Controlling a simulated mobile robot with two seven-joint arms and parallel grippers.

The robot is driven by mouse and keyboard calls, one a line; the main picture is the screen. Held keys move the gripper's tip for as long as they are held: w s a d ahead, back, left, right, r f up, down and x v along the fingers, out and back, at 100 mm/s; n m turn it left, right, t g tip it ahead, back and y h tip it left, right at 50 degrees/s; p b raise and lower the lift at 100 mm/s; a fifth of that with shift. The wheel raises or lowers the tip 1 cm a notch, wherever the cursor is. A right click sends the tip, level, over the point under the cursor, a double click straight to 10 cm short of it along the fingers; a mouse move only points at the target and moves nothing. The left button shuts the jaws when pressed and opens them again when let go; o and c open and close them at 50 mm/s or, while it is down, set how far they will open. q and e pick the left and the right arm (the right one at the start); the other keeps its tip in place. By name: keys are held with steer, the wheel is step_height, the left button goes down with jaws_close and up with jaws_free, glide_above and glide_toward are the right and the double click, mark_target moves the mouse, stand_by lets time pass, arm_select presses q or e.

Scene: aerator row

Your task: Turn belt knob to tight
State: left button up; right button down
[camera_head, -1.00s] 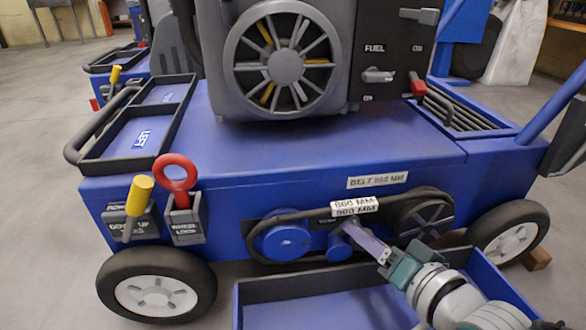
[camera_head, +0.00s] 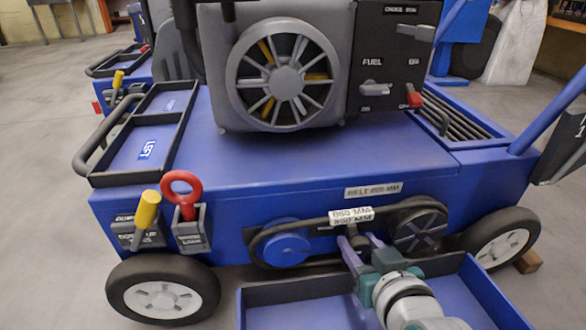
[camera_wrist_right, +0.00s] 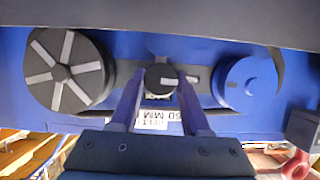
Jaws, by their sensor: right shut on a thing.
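The belt knob (camera_wrist_right: 162,78) is a dark round knob with a white pointer mark, on the belt panel between the two pulleys. In the wrist view its mark points to the right. My right gripper (camera_wrist_right: 160,88) has one purple finger on each side of the knob and is shut on it. In the head view the right gripper (camera_head: 362,240) is at the panel just below the white 860 MM label (camera_head: 351,216), and its fingers mostly hide the knob. My left gripper is not in view.
A black belt (camera_head: 310,226) runs around a blue pulley (camera_head: 287,249) and a dark spoked pulley (camera_head: 418,230). A blue tray (camera_head: 262,298) lies below my right arm. The red ring lever (camera_head: 180,188) and yellow-handled lever (camera_head: 146,210) stand at the left.

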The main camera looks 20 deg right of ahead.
stand_by(0.5)
steer(key=shift+c, duration=2)
jaws_free()
steer(key=shift+s+a+r+p, duration=0.1)
steer(key=shift+s+r+p, duration=0.25)
steer(key=shift+p, duration=0.15)
steer(key=p+v, duration=0.5)
steer(key=v, duration=0.4)
steer(key=shift+f+p, duration=0.15)
steer(key=shift+p, duration=0.2)
steer(key=shift+a, duration=0.15)
